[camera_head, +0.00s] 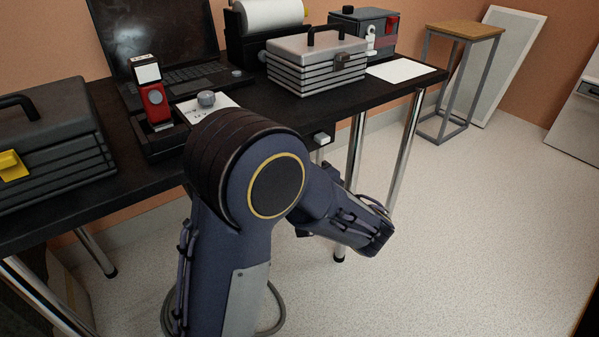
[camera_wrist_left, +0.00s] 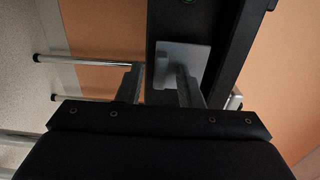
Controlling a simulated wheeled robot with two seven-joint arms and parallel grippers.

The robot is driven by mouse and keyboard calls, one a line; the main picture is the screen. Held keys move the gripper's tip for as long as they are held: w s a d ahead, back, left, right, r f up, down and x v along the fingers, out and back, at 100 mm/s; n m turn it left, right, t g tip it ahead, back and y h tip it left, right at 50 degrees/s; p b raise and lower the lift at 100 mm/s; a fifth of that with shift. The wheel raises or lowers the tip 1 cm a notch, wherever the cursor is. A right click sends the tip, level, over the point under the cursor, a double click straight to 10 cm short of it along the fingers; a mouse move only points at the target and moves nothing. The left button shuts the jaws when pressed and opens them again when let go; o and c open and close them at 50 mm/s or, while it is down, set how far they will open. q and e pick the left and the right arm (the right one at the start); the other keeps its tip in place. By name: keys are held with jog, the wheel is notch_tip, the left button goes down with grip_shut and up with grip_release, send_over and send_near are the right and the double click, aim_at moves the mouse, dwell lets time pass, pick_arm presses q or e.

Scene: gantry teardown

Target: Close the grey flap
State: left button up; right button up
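In the left wrist view, a light grey plate (camera_wrist_left: 178,54) lies against a dark strip, beyond my fingers. It may be the grey flap, but I cannot tell its angle or whether it is open. My left gripper (camera_wrist_left: 160,84) has its two fingers apart with a gap between them. The right finger overlaps the plate in the picture; I cannot tell if it touches. In the head view, my arm stands in front of the table and I cannot make out its fingertips. A small pale block (camera_head: 322,139) shows under the table's front edge. My right gripper is not in view.
The black table (camera_head: 262,118) holds a laptop (camera_head: 178,75), a dark toolbox (camera_head: 45,140), a grey case (camera_head: 316,66), a red handheld device (camera_head: 154,100) and a paper sheet (camera_head: 400,70). Chrome legs (camera_head: 355,150) stand below it. A stool (camera_head: 462,45) is at back right. The right floor is clear.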

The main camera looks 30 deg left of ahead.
pick_arm(q)
jog(key=p+v, duration=0.2)
jog(key=v, duration=0.5)
jog(key=shift+s+d, duration=0.15)
jog(key=shift+d, duration=0.2)
dwell(0.4)
